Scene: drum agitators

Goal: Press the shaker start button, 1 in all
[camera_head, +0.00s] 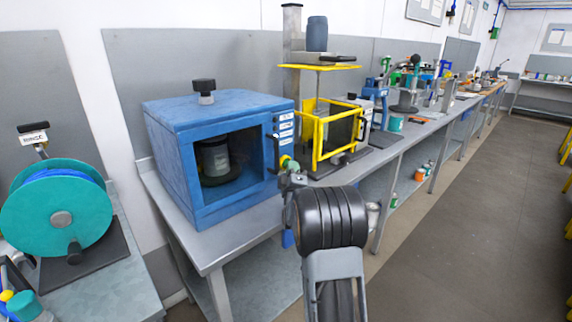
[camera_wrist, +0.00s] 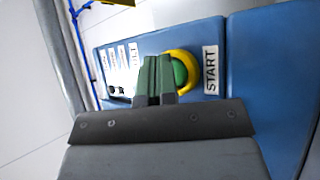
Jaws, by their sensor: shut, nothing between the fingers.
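The shaker (camera_head: 219,104) is a blue box with a dark front opening and a can (camera_head: 214,157) inside. On its right side panel is a green start button (camera_wrist: 180,72) with a yellow ring, beside a white START label (camera_wrist: 211,70). In the head view the yellow ring (camera_head: 284,160) shows just behind my gripper (camera_head: 289,168). In the wrist view my gripper (camera_wrist: 157,62) is shut and empty, its fingertips overlapping the left part of the button. I cannot tell whether they touch it.
A yellow-framed machine (camera_head: 333,132) stands close to the right of the shaker on the same grey bench (camera_head: 240,222). A teal reel (camera_head: 58,213) stands on the bench at left. The floor (camera_head: 440,235) at right is clear.

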